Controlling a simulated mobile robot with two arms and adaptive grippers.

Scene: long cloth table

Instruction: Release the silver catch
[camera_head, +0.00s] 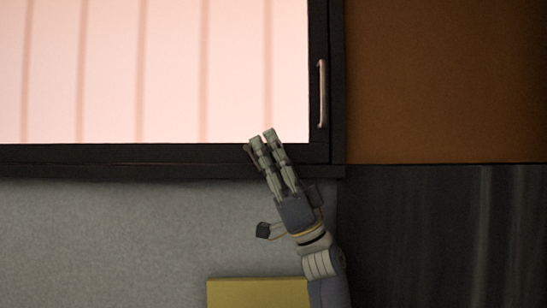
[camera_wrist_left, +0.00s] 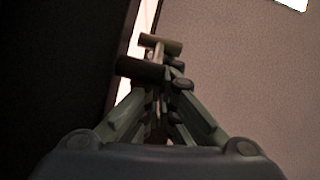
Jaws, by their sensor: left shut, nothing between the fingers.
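The silver catch (camera_head: 322,93) appears as a slim upright metal bar on the right side of the dark window frame in the head view. It has a pinkish sheen. My left gripper (camera_head: 262,138) is below and to the left of the catch, in front of the frame's lower rail, and apart from the catch in the picture. Its fingers are shut with nothing held. The fingertips also show in the left wrist view (camera_wrist_left: 150,57), where I cannot make out the catch. My right gripper is not in view.
The dark window frame (camera_head: 160,155) surrounds a bright pale pane with faint vertical stripes. Below it is a grey wall (camera_head: 100,230). A yellow object (camera_head: 258,292) is at the bottom edge. A brown panel (camera_head: 440,80) and a dark panel (camera_head: 440,235) are at the right.

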